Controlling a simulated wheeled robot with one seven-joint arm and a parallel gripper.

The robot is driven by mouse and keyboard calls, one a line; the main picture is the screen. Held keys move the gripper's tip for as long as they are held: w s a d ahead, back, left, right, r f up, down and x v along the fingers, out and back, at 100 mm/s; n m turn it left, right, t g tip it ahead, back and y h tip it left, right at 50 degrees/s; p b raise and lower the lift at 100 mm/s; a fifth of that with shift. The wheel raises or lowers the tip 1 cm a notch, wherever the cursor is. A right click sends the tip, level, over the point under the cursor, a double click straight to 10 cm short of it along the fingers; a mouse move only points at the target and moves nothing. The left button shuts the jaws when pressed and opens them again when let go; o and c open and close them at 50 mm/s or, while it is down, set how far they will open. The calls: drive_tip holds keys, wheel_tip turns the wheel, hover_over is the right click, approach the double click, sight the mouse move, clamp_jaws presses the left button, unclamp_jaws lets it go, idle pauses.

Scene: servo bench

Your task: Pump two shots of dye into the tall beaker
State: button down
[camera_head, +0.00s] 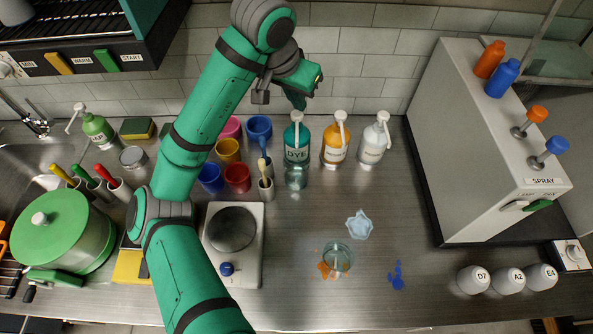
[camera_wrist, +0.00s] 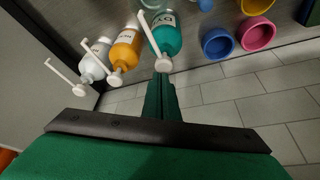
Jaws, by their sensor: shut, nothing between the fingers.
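The teal bottle labelled DYE (camera_head: 297,138) stands upright near the back wall with a white pump head. It also shows in the wrist view (camera_wrist: 169,41). A clear glass beaker (camera_head: 296,180) stands right in front of it, under the pump's spout; a bit of it shows at the top of the wrist view (camera_wrist: 160,4). My gripper (camera_head: 298,101) is shut and empty, above and behind the pump head in the head view. In the wrist view my shut fingers (camera_wrist: 161,98) point toward the pump top (camera_wrist: 159,64); whether they touch it I cannot tell.
An orange pump bottle (camera_head: 335,146) and a white one (camera_head: 372,146) stand close on the right. Another glass beaker (camera_head: 338,256) stands by stains, front centre.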

drive_tip(key=shift+a, duration=0.15)
drive_tip(key=shift+f, duration=0.3)
drive_tip(key=shift+a+f, duration=0.1)
drive_tip(key=shift+f, duration=0.75)
drive_tip(key=shift+w+r, duration=0.15)
drive_tip(key=shift+r, duration=1)
